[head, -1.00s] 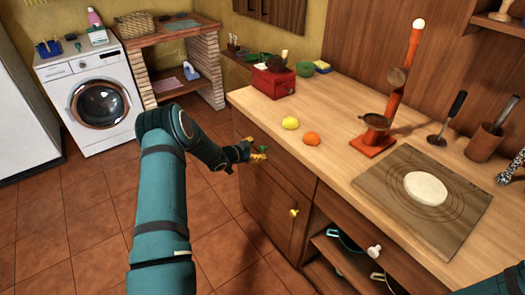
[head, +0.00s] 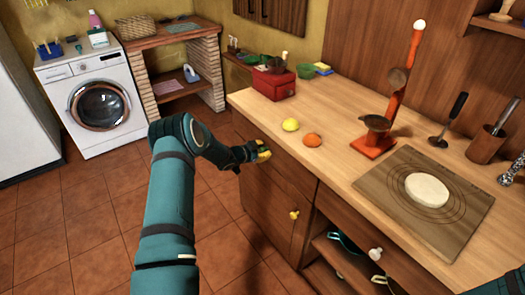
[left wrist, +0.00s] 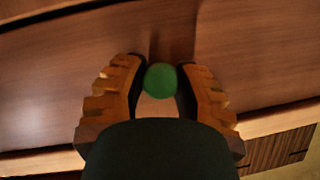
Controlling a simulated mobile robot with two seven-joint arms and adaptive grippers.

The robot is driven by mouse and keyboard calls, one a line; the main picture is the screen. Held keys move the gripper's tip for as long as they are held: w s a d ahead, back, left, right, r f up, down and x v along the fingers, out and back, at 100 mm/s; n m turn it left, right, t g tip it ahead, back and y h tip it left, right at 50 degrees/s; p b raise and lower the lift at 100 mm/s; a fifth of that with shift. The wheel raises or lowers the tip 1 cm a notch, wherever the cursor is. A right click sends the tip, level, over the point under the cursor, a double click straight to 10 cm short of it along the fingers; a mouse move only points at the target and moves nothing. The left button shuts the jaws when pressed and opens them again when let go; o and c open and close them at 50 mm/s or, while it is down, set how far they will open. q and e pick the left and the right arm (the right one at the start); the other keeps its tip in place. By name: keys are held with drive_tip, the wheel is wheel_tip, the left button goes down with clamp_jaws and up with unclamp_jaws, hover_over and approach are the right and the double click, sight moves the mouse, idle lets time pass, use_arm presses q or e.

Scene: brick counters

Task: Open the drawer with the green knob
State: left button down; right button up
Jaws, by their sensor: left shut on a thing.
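The green knob (left wrist: 161,80) shows between the two orange-brown fingers in the left wrist view. It sits on a brown wooden drawer front (head: 294,174) under the counter's left part. My left gripper (head: 263,153) is at the front of this drawer, and its fingers (left wrist: 160,92) are shut on the knob from both sides. In the head view the fingers mostly cover the knob. I see no clear gap showing the drawer pulled out. My right gripper is out of view.
Below the drawer is a cabinet door with a yellow knob (head: 294,215). A lemon (head: 291,125), an orange (head: 312,140) and a red box (head: 273,83) stand on the counter. Tiled floor left of the cabinet is clear.

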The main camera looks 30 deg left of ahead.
use_arm(q)
drive_tip(key=s+a, duration=0.3)
drive_tip(key=s, duration=0.6)
drive_tip(key=s+a+p, duration=0.1)
drive_tip(key=s+a, duration=0.3)
drive_tip(key=s, duration=0.4)
drive_tip(key=s+a+p, duration=0.1)
drive_tip(key=s+a, duration=0.3)
drive_tip(key=s, duration=0.5)
drive_tip(key=shift+s, duration=0.3)
drive_tip(key=shift+f, duration=0.1)
drive_tip(key=c, duration=0.7)
unclamp_jaws()
drive_tip(key=shift+o, duration=0.2)
drive_tip(key=v, duration=1.2)
